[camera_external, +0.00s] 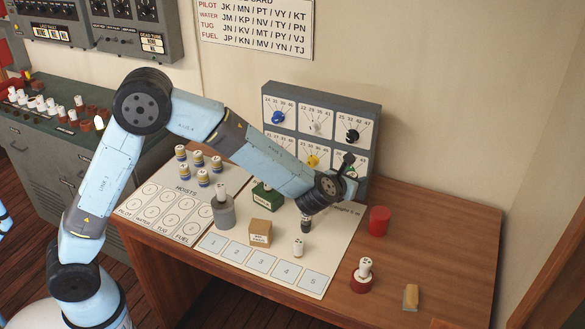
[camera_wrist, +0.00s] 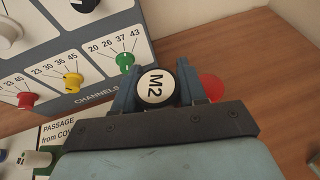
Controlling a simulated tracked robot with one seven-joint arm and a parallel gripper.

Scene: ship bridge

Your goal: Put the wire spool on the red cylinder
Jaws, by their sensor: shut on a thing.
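The piece sits between the two blue fingers, face towards the wrist camera. I cannot tell for sure that it is the wire spool. In the external view my gripper (camera_external: 346,180) is above the desk, close to the grey dial panel; the held piece is hard to make out there. The red cylinder (camera_external: 380,221) stands upright on the wooden desk, to the right of and below the gripper. In the wrist view the red cylinder (camera_wrist: 212,86) is partly hidden behind the right finger.
The dial panel (camera_external: 372,100) stands close behind the gripper, its green knob (camera_wrist: 125,60) near the left finger. Desk right of the red cylinder is clear.

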